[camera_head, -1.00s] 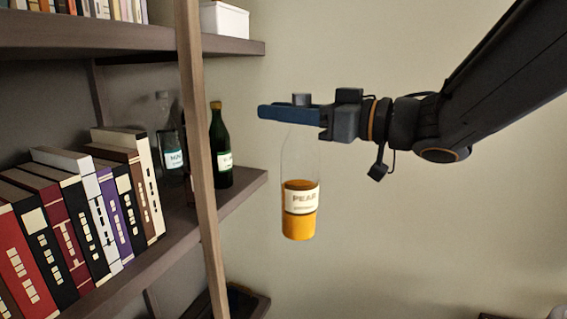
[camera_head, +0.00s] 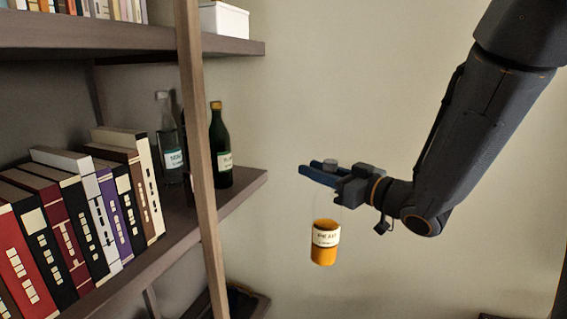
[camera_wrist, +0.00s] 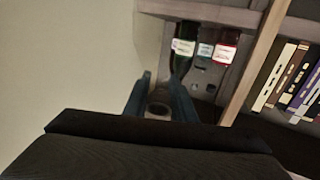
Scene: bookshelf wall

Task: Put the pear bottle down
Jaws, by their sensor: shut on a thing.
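The pear bottle (camera_head: 326,243) is clear glass with orange contents and a white PEAR label. It hangs in the air, near upright with a slight tilt, to the right of the shelf. My gripper (camera_head: 318,173) is shut on it near the top, with the blue fingers around the neck just below the grey cap. In the wrist view the cap (camera_wrist: 159,110) shows between the two fingers; the rest of the bottle is hidden there. Nothing touches the bottle's base.
The middle shelf (camera_head: 245,186) carries a green bottle (camera_head: 220,150), a clear bottle (camera_head: 170,145) and a row of books (camera_head: 75,215). A wooden post (camera_head: 198,130) stands in front. Its right end has bare board. A white box (camera_head: 224,20) sits above. A dark low surface (camera_head: 245,302) shows below.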

